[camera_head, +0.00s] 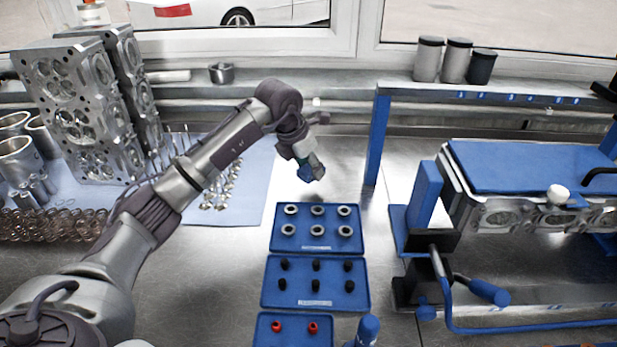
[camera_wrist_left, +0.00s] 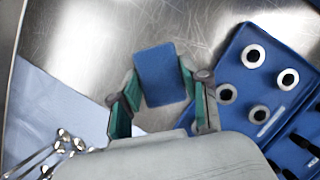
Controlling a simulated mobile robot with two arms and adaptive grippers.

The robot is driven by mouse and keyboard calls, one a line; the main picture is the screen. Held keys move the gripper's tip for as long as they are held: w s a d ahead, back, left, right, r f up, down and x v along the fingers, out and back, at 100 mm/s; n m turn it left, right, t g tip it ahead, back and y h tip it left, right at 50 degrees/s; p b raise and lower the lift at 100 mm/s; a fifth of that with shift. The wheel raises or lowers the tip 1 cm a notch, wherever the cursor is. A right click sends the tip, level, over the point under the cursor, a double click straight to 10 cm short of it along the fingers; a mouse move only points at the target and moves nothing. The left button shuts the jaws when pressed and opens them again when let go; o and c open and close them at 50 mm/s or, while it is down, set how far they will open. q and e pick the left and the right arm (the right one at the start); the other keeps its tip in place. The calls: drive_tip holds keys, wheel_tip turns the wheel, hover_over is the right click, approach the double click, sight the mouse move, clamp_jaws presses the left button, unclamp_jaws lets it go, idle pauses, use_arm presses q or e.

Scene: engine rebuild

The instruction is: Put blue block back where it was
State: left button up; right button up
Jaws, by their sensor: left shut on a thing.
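My left gripper (camera_head: 312,167) hangs above the steel bench, just behind the far blue tray. It is shut on a blue block (camera_wrist_left: 160,74), which sits between the green-padded fingers in the left wrist view. In the head view the blue block (camera_head: 305,172) shows as a small patch at the fingertips, partly covered by them. Bare metal bench shows beyond the block in the left wrist view. My right gripper is in neither view.
Blue trays (camera_head: 274,240) hold metal rings, black parts and red parts. A blue fixture (camera_head: 428,200) with an engine head stands right. Cylinder heads (camera_head: 75,100) stand left near a light blue mat (camera_head: 250,185). Bare bench lies between the trays and the blue post (camera_head: 376,140).

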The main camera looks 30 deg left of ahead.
sight(309, 179)
use_arm(q)
drive_tip(key=shift+a+f+p, duration=0.15)
drive_tip(key=shift+f+p, duration=0.25)
drive_tip(key=shift+f, duration=1.7)
drive_tip(key=o, duration=1.1)
drive_tip(key=shift+f, duration=0.1)
drive_tip(key=shift+r, duration=0.2)
drive_tip(key=b+v, duration=0.1)
drive_tip(key=v, duration=1.1)
drive_tip(key=shift+w, duration=0.1)
drive_tip(key=shift+f, duration=0.1)
